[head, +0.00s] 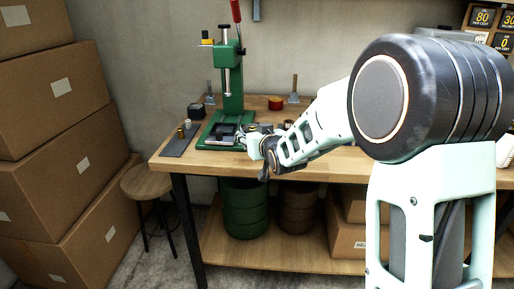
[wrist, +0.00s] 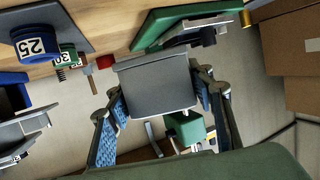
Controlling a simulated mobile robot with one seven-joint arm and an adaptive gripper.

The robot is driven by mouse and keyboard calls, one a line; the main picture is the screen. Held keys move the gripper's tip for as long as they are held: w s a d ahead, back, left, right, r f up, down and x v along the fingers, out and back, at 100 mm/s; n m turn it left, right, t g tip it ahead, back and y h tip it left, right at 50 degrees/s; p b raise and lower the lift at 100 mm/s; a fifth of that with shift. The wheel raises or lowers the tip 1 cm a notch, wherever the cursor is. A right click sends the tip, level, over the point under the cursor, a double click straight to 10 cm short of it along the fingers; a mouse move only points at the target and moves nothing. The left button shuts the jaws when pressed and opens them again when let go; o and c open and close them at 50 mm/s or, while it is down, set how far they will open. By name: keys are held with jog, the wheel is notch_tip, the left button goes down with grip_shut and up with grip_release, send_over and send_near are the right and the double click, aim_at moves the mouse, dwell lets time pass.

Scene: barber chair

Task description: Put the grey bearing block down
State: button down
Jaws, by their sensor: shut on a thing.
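The grey bearing block (wrist: 158,88) shows in the wrist view as a plain grey box with a broad flat face. My gripper (wrist: 163,108) has its two blue-padded fingers on either side of it and is shut on it. In the head view my gripper (head: 252,141) is over the front edge of the workbench, just right of the base of the green press (head: 232,85). The block is hard to make out there among the dark and grey parts by the press. The green press base (wrist: 170,22) also shows beyond the block in the wrist view.
The wooden workbench (head: 330,160) has a grey mat (head: 178,146) with small parts at its left end. A red round thing (head: 276,103) stands behind my gripper. A stool (head: 148,181) and stacked cartons (head: 60,165) stand left. The bench front right of my gripper looks clear.

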jog(key=shift+w+d+f, duration=0.2)
jog(key=shift+w+f, duration=0.55)
jog(key=shift+w, duration=0.05)
jog(key=shift+w+d+f, duration=0.15)
jog(key=shift+w+f, duration=0.6)
jog(key=shift+f+b, duration=0.35)
jog(key=shift+f, duration=1.2)
jog(key=shift+f, duration=0.1)
jog(key=c, duration=1.4)
grip_release()
jog(key=shift+f, duration=0.3)
jog(key=o, duration=0.5)
jog(key=shift+c, duration=0.2)
jog(key=shift+r, duration=0.1)
jog(key=shift+r, duration=0.1)
jog(key=v, duration=1.2)
